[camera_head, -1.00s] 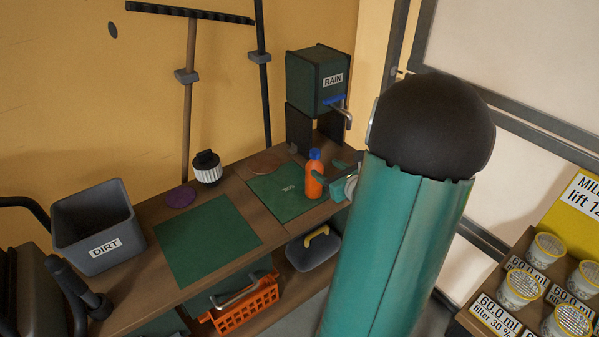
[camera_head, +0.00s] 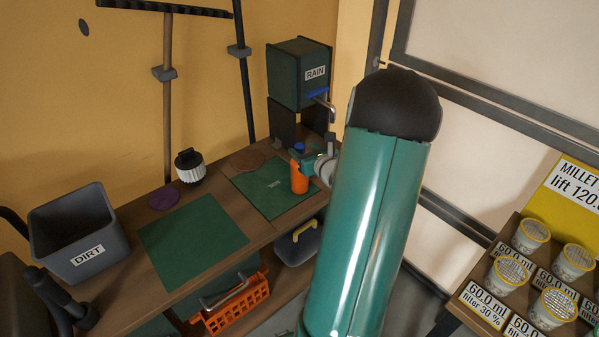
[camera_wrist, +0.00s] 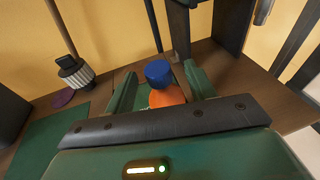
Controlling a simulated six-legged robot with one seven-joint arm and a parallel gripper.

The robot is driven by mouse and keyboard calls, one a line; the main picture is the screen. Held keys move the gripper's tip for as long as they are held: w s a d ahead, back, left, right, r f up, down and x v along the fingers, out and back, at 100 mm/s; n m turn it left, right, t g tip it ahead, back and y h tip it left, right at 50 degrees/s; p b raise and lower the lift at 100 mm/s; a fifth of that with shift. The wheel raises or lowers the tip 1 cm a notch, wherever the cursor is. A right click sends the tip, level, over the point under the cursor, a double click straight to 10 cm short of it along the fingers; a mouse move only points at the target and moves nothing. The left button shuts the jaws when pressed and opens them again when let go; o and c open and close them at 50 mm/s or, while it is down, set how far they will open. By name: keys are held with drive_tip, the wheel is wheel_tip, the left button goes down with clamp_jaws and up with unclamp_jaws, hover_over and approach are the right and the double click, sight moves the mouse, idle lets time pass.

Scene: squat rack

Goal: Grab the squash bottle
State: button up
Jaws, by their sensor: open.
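The squash bottle (camera_head: 299,178) is orange with a blue cap and stands upright at the right part of the bench, on a green mat (camera_head: 262,194). My gripper (camera_head: 304,158) is open at the bottle's upper part, reaching in from the right. In the wrist view, the bottle's blue cap (camera_wrist: 158,72) and orange shoulder show between my two green fingers (camera_wrist: 160,92), with a gap visible on each side. My gripper's body hides the lower part of the bottle there.
A dark RAIN tank (camera_head: 299,75) with a metal tap stands behind the bottle. A ribbed white and black object (camera_head: 190,166) and a grey DIRT bin (camera_head: 77,232) are to the left. An orange basket (camera_head: 237,303) sits below. Several tubs (camera_head: 531,236) stand on the right.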

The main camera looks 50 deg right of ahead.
sight(297, 145)
drive_tip(key=x, duration=0.4)
drive_tip(key=shift+w+f, duration=0.1)
drive_tip(key=shift+w, duration=0.3)
clamp_jaws()
